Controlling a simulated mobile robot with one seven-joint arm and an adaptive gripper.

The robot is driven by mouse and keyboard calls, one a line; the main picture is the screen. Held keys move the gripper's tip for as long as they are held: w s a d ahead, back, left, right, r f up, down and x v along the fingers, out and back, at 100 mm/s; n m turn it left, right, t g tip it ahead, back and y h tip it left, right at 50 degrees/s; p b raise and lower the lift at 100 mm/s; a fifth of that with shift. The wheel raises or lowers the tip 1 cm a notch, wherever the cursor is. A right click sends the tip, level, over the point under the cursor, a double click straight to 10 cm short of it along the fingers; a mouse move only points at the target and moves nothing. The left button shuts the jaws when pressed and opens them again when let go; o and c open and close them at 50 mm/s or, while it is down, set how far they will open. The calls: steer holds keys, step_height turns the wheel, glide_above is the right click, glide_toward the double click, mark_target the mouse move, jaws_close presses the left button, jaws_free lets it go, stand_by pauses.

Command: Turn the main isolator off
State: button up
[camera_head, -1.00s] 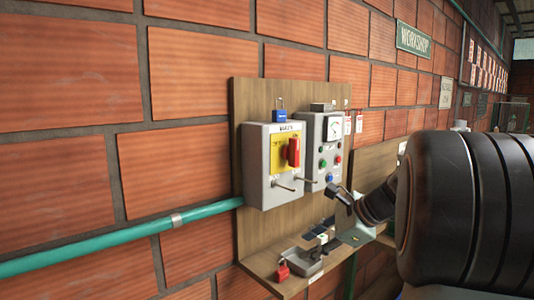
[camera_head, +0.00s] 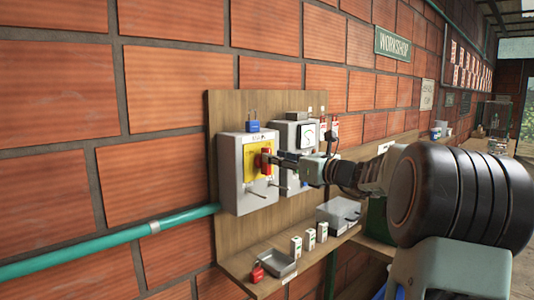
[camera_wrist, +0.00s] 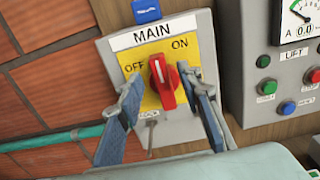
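The main isolator is a grey box (camera_head: 230,190) on a wooden board, with a yellow plate (camera_wrist: 128,62) marked OFF at left and ON at upper right. Its red handle (camera_wrist: 164,90) stands upright on the plate, its white mark between the two words; it also shows in the head view (camera_head: 265,163). My gripper (camera_wrist: 163,82) is open, one blue-padded finger on each side of the handle, with small gaps seeming to show. In the head view my gripper (camera_head: 274,158) reaches in from the right and partly hides the handle.
A lift panel (camera_wrist: 285,70) with a meter and buttons stands close at right. A blue padlock (camera_head: 253,126) is above the isolator. A metal rod (camera_head: 259,193) juts out below the handle.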

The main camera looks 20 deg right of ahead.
mark_target(267, 175)
steer(key=shift+p+x, duration=0.35)
steer(key=shift+x, duration=2)
steer(key=shift+c, duration=0.2)
steer(key=c, duration=0.8)
